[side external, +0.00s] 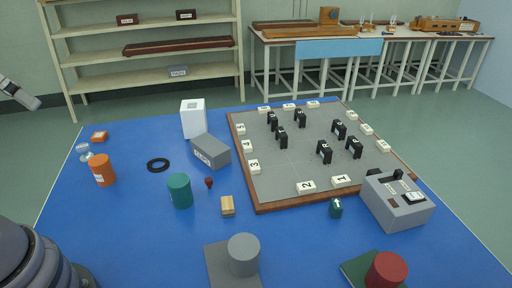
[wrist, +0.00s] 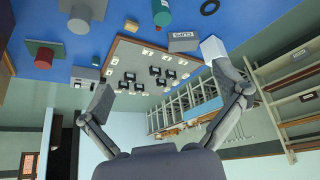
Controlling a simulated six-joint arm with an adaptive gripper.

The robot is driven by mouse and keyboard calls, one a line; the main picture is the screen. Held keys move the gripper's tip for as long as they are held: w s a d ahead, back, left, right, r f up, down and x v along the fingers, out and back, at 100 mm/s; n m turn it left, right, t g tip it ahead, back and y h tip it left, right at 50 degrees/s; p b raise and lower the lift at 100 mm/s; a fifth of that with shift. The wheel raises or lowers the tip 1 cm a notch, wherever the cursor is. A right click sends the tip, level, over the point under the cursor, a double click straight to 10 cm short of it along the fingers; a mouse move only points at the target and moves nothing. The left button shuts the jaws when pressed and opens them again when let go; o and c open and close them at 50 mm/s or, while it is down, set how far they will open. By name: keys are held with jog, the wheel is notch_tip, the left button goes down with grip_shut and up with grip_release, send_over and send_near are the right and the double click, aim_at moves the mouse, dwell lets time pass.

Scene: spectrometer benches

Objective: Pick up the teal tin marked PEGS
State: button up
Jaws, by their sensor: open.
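The teal tin (side external: 180,191) stands upright on the blue mat in the side view, left of the grey board. No lettering on it can be read from here. In the wrist view, which looks upside down, the teal tin (wrist: 161,14) is at the top edge, partly cut off, with a pale label edge showing. My gripper (wrist: 163,80) is open and empty, its two fingers wide apart in the wrist view. The tin is well beyond the fingers and touches neither.
Near the tin are a grey labelled box (side external: 210,151), a black ring (side external: 158,165), a dark red peg-like piece (side external: 209,183) and a wooden block (side external: 228,205). An orange tin (side external: 102,170) stands left, a grey cylinder (side external: 243,255) in front. A board (side external: 285,175) holds several black pieces.

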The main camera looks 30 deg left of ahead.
jog(key=shift+c, duration=0.2)
dwell(0.3)
jog(key=m+t+y, duration=0.3)
jog(key=m+y, duration=1.3)
jog(key=m, duration=0.8)
send_over(182, 189)
notch_tip(182, 189, down, 29)
jog(key=shift+a+r, duration=0.1)
jog(key=shift+a, duration=0.05)
notch_tip(182, 189, down, 7)
jog(key=shift+x, duration=1.15)
jog(key=shift+w+a, duration=0.2)
jog(key=shift+a, duration=0.1)
